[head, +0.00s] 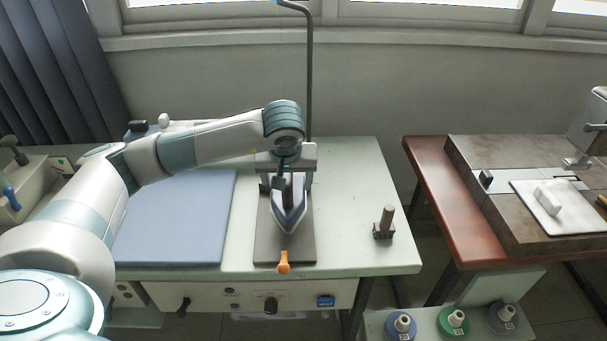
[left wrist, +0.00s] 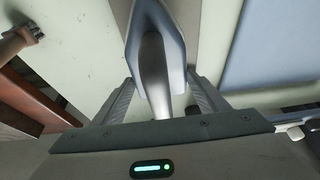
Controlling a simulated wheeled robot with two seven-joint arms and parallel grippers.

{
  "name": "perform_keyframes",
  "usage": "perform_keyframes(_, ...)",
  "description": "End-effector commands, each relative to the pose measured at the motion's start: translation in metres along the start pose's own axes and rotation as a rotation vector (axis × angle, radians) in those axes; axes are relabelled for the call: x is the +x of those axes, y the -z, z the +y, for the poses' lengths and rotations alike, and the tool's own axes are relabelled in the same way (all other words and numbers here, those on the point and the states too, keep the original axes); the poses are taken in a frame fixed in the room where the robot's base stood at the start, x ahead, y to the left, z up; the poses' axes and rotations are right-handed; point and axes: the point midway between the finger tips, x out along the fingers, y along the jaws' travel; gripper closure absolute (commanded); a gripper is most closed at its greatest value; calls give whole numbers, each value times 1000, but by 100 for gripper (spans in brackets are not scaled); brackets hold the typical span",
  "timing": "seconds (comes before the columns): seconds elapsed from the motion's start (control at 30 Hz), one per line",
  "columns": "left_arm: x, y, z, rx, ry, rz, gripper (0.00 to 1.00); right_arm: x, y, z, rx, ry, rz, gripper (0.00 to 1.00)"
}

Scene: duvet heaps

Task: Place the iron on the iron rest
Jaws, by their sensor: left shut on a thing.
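The iron (head: 289,218) has a grey-blue body with a pointed front aimed at the table's near edge. My left gripper (head: 285,178) is shut on its handle from above. In the left wrist view the iron (left wrist: 168,22) and its grey handle (left wrist: 153,75) sit between the two fingers of my gripper (left wrist: 160,95). The dark brown iron rest (head: 266,240) lies on the pale table, and the iron appears over its middle. I cannot tell whether the iron touches the rest. The gripper and iron hide part of the rest. My right gripper is not in view.
A blue pad (head: 175,222) lies left of the rest. An orange knob (head: 284,263) is at the rest's front edge. A tall grey pole (head: 309,80) rises behind. A small wooden-handled tool (head: 386,220) stands to the right. Table around that tool is clear.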

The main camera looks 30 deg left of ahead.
Motion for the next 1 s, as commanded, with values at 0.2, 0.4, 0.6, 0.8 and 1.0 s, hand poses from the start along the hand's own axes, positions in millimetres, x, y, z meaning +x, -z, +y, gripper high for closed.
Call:
perform_keyframes(0.2, 6, 3, -11, -2, -2, 5, 94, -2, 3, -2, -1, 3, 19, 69)
perform_keyframes(0.4, 6, 3, -11, -1, -3, 5, 94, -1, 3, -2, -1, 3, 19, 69)
perform_keyframes(0.6, 9, 1, -11, -1, -1, 3, 94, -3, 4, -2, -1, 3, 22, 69)
perform_keyframes(0.8, 26, -7, -11, 0, 0, 1, 94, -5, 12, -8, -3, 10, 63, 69)
perform_keyframes(1.0, 42, -13, -11, 0, -1, 3, 94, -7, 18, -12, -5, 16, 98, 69)
